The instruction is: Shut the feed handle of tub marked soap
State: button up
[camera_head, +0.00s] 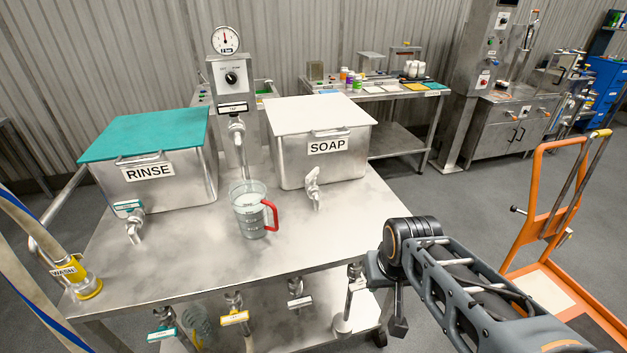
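The tub marked SOAP (292,152) is a steel box with a white lid, at the back of the steel table. Its tap (314,193) sticks out low on the front, with a small white feed handle (312,175) that looks raised at a slant; its exact angle is too small to tell. My gripper (398,325) hangs off the table's right front side, pointing down, below and to the right of the tap and apart from it. My wrist hides part of it, and I cannot tell whether its fingers are open.
A clear jug (250,212) with a red handle stands left of the soap tap, under a central spout (237,132). The RINSE tub (165,170) with a teal lid is at left. More taps hang below the front edge. An orange trolley (552,195) is at right.

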aim_at(312, 176)
jog(key=k, duration=1.2)
jog(key=u, duration=0.7)
jog(key=i, duration=1.65)
jog(key=z, duration=0.5)
